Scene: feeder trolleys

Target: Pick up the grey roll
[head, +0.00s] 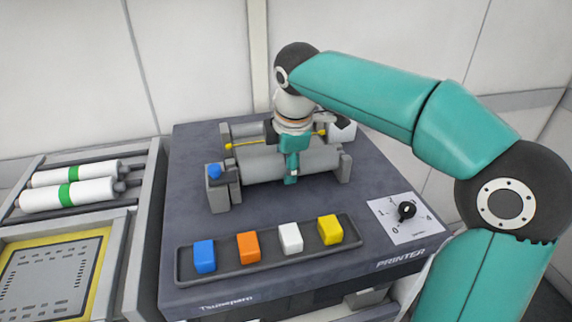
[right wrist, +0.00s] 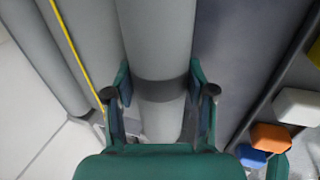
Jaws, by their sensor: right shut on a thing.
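The grey roll (head: 255,165) lies across the holder on top of the dark printer (head: 190,260), between a left bracket with a blue knob (head: 215,172) and a right bracket (head: 344,166). My right gripper (head: 291,172) comes down on the roll from above, near its middle. In the right wrist view the roll (right wrist: 156,40) runs between the two green fingers, with a dark band where they close around it. The right gripper is shut on the roll, which still looks level with the brackets. I cannot tell whether it touches them. My left gripper is out of view.
A thin yellow rod (head: 250,144) runs behind the roll. In front lies a grey tray (head: 270,262) with blue, orange, white and yellow blocks. A dial (head: 406,211) sits at right. White rolls with green bands (head: 69,185) lie on the trolley at left.

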